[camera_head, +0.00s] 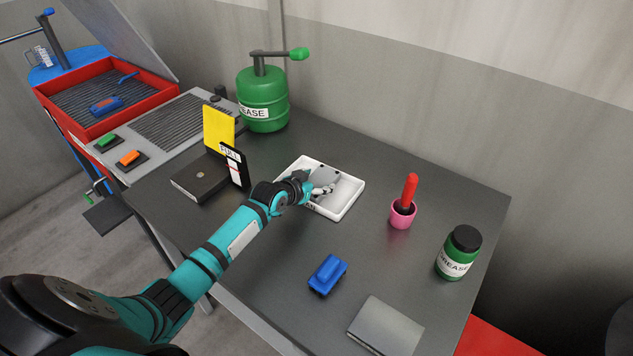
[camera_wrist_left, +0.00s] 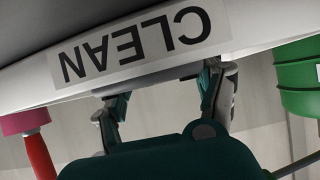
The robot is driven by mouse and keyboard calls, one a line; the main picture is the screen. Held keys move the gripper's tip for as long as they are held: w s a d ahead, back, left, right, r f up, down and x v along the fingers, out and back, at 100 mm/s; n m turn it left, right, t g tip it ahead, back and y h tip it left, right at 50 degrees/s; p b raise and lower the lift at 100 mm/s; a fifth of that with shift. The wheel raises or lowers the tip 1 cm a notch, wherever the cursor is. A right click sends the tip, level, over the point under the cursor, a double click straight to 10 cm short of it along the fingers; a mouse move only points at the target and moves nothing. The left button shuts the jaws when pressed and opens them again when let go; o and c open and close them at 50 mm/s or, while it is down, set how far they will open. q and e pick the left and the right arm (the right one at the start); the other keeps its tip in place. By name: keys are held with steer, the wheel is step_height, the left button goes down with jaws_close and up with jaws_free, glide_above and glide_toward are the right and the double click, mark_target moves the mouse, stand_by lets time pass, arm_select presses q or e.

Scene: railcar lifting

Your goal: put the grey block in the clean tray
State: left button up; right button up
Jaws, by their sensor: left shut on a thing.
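The white clean tray (camera_head: 350,206) lies on the dark bench. Its CLEAN label (camera_wrist_left: 140,42) appears upside down in the left wrist view. My left gripper (camera_head: 322,188) reaches over the tray's near side; in the left wrist view its two fingers (camera_wrist_left: 165,92) stand apart at the rim. It is shut on a grey piece, which I take for the grey block, mostly hidden by the fingers and rim. I cannot tell whether the block touches the tray floor. My right gripper is not in view.
A yellow card (camera_head: 219,130) and black holder stand left of the tray, a green grease can (camera_head: 262,98) behind. A pink cup (camera_head: 402,215) with a red-handled tool and a grease jar (camera_head: 459,252) stand right. A blue object (camera_head: 328,274) and grey plate (camera_head: 386,328) lie in front.

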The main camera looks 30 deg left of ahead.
arm_select(q)
steer(key=o, duration=1.6)
steer(key=v, duration=1.2)
